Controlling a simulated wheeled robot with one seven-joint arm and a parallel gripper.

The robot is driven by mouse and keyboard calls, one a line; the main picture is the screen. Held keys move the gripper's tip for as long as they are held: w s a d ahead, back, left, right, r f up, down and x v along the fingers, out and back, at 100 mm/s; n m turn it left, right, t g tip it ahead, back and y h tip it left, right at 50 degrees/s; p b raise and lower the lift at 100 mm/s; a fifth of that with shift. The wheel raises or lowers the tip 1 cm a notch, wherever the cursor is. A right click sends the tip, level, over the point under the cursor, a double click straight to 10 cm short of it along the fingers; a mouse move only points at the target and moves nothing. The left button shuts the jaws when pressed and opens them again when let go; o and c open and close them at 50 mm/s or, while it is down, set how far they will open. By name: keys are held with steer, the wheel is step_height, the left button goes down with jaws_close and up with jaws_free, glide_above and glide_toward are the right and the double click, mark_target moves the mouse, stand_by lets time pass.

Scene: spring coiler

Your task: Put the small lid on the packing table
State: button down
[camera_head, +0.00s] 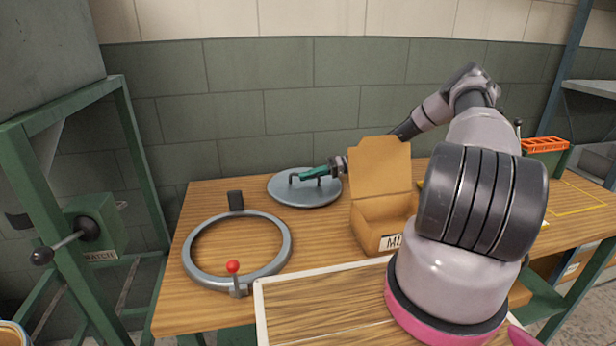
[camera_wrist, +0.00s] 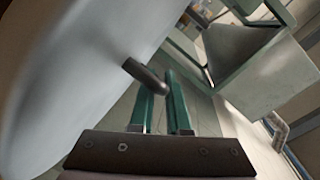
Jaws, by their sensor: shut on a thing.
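The small lid (camera_head: 300,192) is a round grey disc with a bar handle on top, at the back left of the wooden packing table (camera_head: 330,246). In the wrist view the lid (camera_wrist: 70,70) fills the left side, with its dark handle (camera_wrist: 146,76) at the green fingertips. My gripper (camera_head: 314,173) reaches over the lid from the right and is shut on the handle.
A grey clamp ring (camera_head: 188,262) with a red knob lies at front left. An open cardboard box (camera_head: 375,215) stands right of the lid, close to my arm. A white-edged board (camera_head: 310,300) is at the front. A green machine frame (camera_head: 140,160) stands left; an orange rack (camera_head: 545,145) is far right.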

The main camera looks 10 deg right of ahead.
steer(key=shift+f, duration=0.1)
steer(key=c, duration=0.9)
jaws_free()
